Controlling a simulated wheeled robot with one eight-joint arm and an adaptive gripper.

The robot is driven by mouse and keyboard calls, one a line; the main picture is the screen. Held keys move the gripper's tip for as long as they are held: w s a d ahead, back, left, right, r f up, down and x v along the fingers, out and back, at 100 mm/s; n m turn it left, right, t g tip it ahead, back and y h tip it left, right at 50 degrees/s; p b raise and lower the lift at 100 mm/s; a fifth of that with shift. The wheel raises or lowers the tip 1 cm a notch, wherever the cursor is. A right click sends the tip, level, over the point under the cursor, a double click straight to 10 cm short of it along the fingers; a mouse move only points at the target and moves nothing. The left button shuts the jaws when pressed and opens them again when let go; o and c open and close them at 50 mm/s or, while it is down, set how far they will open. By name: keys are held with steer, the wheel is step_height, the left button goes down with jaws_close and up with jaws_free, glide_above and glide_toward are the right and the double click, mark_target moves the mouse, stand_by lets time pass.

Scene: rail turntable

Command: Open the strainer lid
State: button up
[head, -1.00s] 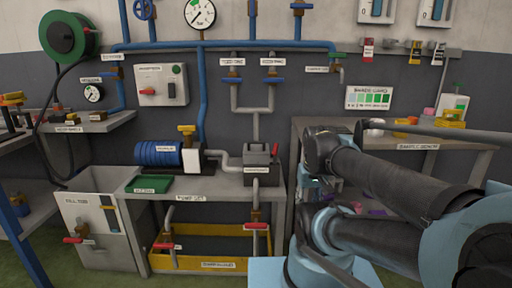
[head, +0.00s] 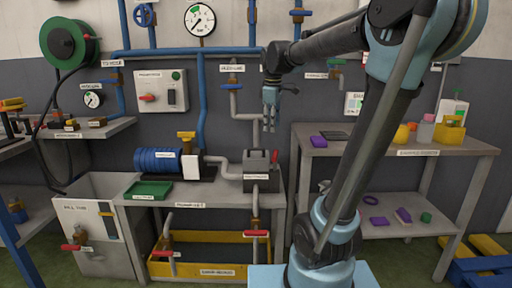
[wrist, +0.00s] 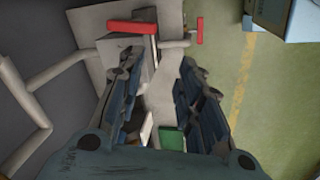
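The strainer (head: 257,178) is a grey box with a dark top on the pump bench, joined to grey pipes.
A blue motor (head: 157,159) and green tray (head: 148,190) share the bench (head: 215,190). Vertical grey pipes (head: 254,132) rise behind the strainer. A yellow-rimmed bund (head: 215,266) and red-handled valves (head: 257,233) are below. A side table (head: 390,150) stands at right.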

steer(key=w+a+r+n, duration=0.4)
steer(key=w+a, duration=0.1)
steer(key=w, duration=0.2)
glide_above(256, 155)
steer(key=s, duration=0.3)
step_height(256, 155, down, 17)
steer(key=shift+w+f, duration=0.1)
steer(key=shift+f, duration=0.1)
steer(key=shift+c, duration=0.3)
jaws_close()
